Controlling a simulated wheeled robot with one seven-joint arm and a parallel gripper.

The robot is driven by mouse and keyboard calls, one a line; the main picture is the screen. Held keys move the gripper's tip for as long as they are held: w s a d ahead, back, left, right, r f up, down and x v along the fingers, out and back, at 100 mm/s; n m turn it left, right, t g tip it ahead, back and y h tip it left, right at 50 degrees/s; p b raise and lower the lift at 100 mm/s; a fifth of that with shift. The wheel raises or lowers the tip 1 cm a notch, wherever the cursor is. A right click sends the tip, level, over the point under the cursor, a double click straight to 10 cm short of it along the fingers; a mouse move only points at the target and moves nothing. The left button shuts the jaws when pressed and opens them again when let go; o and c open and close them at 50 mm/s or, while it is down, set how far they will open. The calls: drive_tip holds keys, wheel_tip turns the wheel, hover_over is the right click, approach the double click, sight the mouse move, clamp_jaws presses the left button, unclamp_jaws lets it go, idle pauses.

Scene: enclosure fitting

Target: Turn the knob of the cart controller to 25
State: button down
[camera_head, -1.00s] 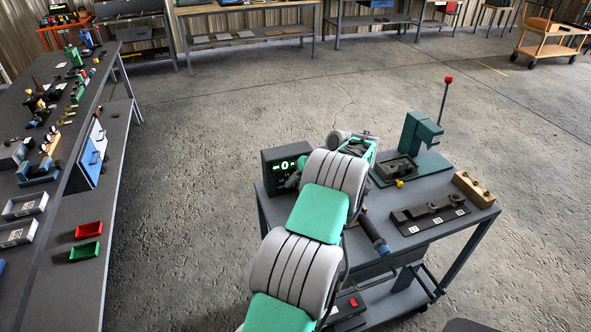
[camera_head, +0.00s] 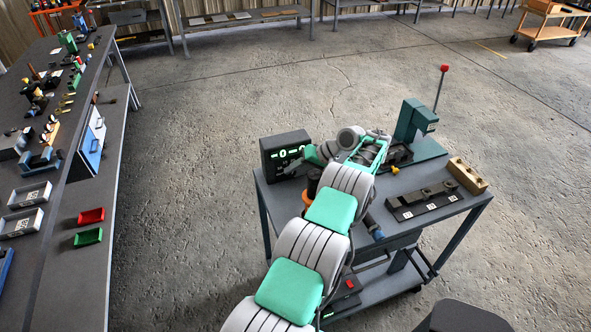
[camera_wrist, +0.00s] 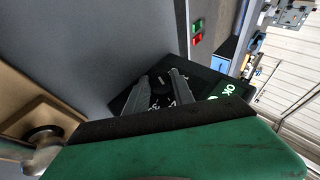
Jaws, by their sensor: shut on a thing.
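The cart controller (camera_head: 287,152) is a black box with a green lit display on the left part of the cart top. Its display characters are too small to read surely in the head view. In the wrist view, the controller (camera_wrist: 207,90) has a dark round knob (camera_wrist: 160,82) on its face, with pale scale marks partly hidden. My gripper (camera_wrist: 166,80) has a grey finger on either side of the knob and is shut on it. In the head view my gripper (camera_head: 318,155) is at the controller's right front, and the knob is hidden there.
On the cart (camera_head: 455,208) stand a green press (camera_head: 412,125) with a red-tipped lever, a black fixture strip (camera_head: 425,200) and a wooden block (camera_head: 467,175). A long bench (camera_head: 60,220) with trays and tools stands at left. The floor between is open.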

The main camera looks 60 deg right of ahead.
idle(0.4)
drive_tip(key=c, duration=1.1)
unclamp_jaws()
drive_tip(key=s+a+r+b, duration=0.2)
drive_tip(key=a+r, duration=0.2)
drive_tip(key=s+a+r+b, duration=0.2)
drive_tip(key=a+r+b, duration=0.1)
drive_tip(key=a+r, duration=0.1)
drive_tip(key=s+a+r+b, duration=0.2)
drive_tip(key=a+r, duration=0.2)
drive_tip(key=r, duration=0.1)
drive_tip(key=shift+a+b, duration=0.3)
drive_tip(key=shift+b, duration=0.05)
drive_tip(key=shift+w, duration=0.1)
